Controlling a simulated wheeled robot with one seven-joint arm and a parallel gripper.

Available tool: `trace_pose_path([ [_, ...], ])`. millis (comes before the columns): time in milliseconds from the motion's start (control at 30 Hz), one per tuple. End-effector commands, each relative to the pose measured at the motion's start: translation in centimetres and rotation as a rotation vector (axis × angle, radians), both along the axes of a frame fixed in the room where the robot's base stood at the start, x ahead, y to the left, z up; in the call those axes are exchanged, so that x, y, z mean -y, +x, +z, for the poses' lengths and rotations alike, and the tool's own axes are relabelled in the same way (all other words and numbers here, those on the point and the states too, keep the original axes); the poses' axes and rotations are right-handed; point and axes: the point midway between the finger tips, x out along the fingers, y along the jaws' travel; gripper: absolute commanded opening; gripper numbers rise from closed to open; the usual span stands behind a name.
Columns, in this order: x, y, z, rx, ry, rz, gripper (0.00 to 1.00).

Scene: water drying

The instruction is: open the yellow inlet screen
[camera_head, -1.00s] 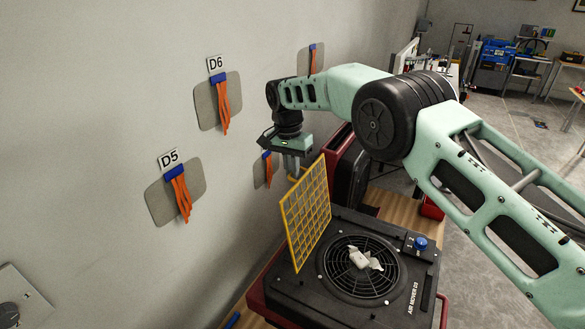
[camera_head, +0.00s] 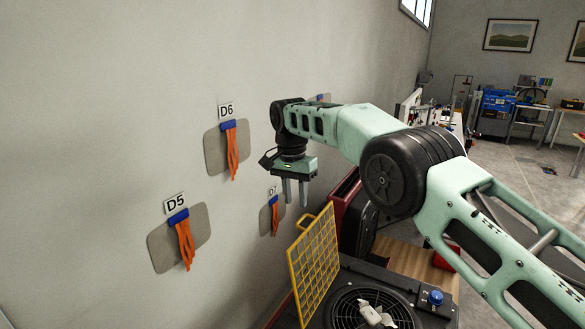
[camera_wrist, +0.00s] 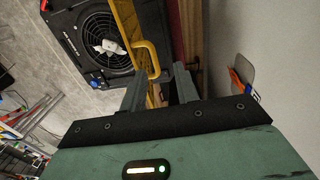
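The yellow inlet screen (camera_head: 315,262) is a grid panel with a handle (camera_head: 306,220) at its top edge. It stands raised, nearly upright, at the wall side of the black air mover (camera_head: 436,312), whose round fan grille is uncovered. My gripper (camera_head: 295,204) points down just above the screen's top edge. In the wrist view its two fingers (camera_wrist: 158,88) are apart, with the yellow handle (camera_wrist: 150,62) beyond and between them, not gripped. White crumpled debris (camera_head: 376,314) lies on the fan grille, and it also shows in the wrist view (camera_wrist: 108,48).
A blue knob (camera_head: 436,297) sits on the air mover's top. Wall patches with orange strips and labels D5 (camera_head: 176,240) and D6 (camera_head: 226,147) hang close to the arm at left. A dark red case (camera_head: 346,211) stands behind the screen.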

Motion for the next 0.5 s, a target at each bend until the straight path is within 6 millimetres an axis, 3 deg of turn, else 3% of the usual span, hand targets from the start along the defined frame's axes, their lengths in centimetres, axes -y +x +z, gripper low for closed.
trace_pose_path([
  [200, -0.3, 0.2, 4.1, -0.001, 0.0, 0.0, 0.31],
  [500, -0.5, 0.2, 8.0, -0.004, -0.001, 0.0, 0.31],
])
